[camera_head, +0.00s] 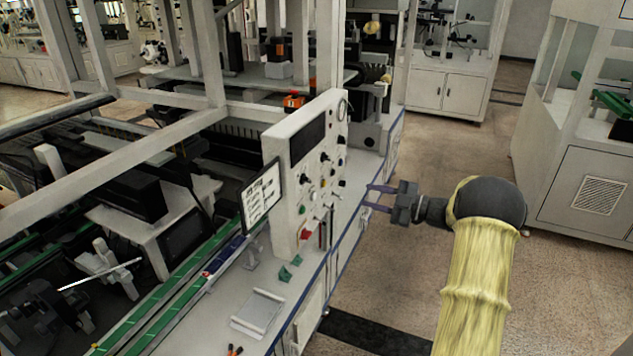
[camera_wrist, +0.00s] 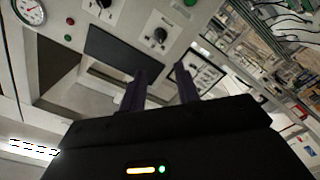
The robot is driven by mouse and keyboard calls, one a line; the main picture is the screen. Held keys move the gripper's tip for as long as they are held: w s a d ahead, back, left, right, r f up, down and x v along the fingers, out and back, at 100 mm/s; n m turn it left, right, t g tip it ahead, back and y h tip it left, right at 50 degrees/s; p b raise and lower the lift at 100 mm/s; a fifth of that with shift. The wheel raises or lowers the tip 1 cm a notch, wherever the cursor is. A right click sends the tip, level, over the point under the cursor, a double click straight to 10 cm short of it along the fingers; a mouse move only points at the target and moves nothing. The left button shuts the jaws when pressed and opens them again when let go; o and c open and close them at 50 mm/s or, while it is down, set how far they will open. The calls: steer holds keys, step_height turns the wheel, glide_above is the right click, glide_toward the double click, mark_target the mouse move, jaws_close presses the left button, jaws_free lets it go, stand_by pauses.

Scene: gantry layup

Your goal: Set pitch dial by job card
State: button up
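The upright white control panel (camera_head: 300,222) stands on the bench and carries several dark knobs, small buttons and a dark display (camera_head: 307,140). The job card (camera_head: 262,196), a dark-framed white sheet with text too small to read, stands at the panel's left edge. My gripper (camera_head: 368,197) is right of the panel, fingers pointing at it, apart from it. In the wrist view my gripper (camera_wrist: 161,72) is open and empty. Beyond its fingers show a black dial (camera_wrist: 160,35) and another dial (camera_wrist: 104,4). I cannot tell which is the pitch dial.
A round gauge (camera_wrist: 29,10) is on the panel. On the bench lie green pieces (camera_head: 285,273) and a pale tray (camera_head: 258,312). The gantry frame (camera_head: 207,55) stands at left. Open floor (camera_head: 400,270) lies right of the bench.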

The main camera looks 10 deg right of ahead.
mark_target(310, 181)
steer(key=p+x, duration=0.7)
steer(key=x, duration=0.9)
steer(key=shift+w+a, duration=0.1)
steer(key=shift+w+a+f, duration=0.1)
steer(key=shift+w+a, duration=0.05)
steer(key=shift+a, duration=0.1)
jaws_close()
